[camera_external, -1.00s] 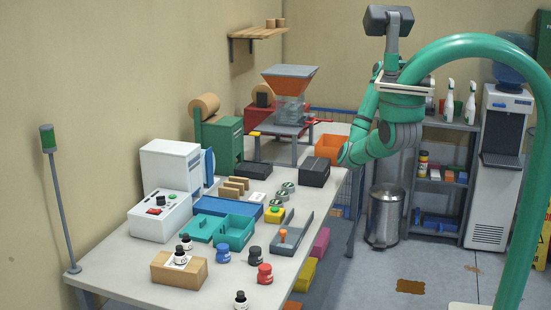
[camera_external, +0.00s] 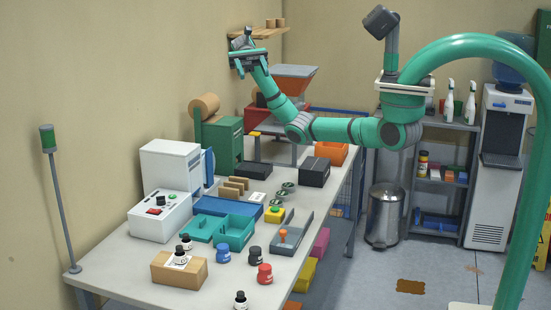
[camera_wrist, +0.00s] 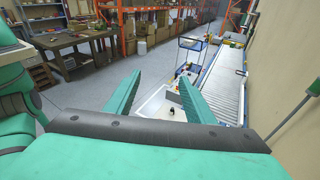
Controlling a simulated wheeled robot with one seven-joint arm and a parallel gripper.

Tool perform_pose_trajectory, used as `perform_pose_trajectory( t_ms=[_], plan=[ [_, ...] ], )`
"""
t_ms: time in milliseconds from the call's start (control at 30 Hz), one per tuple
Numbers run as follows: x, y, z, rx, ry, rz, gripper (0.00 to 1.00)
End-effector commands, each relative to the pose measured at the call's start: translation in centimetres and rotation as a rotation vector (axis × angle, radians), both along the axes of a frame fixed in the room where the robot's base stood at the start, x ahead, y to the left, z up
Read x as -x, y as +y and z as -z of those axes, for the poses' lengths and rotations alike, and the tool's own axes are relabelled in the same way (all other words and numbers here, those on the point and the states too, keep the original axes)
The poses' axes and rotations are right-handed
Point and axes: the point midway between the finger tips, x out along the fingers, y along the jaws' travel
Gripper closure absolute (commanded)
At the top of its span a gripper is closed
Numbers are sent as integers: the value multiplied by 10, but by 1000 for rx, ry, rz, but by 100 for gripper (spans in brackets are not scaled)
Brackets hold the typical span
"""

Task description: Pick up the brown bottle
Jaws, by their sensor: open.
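My gripper (camera_external: 249,62) is raised high near the back wall, well above the bench. In the wrist view, its two green fingers (camera_wrist: 155,90) are spread apart with nothing between them. Several small dark-capped bottles stand on the bench's near part: a blue one (camera_external: 223,254), a dark one (camera_external: 254,256), a red one (camera_external: 264,274) and one with a white label (camera_external: 240,301). Two more white-labelled dark bottles (camera_external: 186,244) are at a wooden block (camera_external: 190,276). I cannot tell which one is brown. A small dark bottle (camera_wrist: 170,111) shows far below in the wrist view.
The white bench (camera_external: 125,250) also holds a teal tray (camera_external: 236,236), a white machine (camera_external: 160,216), a grey tray with an orange peg (camera_external: 290,240) and dark boxes (camera_external: 314,172). A wall shelf (camera_external: 262,33) is close behind my gripper. A hopper (camera_external: 292,80) stands at the back.

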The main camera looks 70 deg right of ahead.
Motion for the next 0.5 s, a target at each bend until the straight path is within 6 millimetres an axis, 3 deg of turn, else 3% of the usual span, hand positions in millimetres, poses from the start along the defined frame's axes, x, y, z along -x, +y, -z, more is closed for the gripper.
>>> perform_pose_trajectory(
  t_ms=[33, 200, 333, 400, 500],
  plan=[
    [-16, 43, 24, 105, 24, 10, 51],
    [-60, 156, 130, 475, 48, 95, 51],
    [-85, 211, 220, 764, 2, 181, 51],
    [-97, 228, 266, 914, -47, 235, 51],
    [-116, 238, 319, 1099, -131, 314, 51]
  ],
)
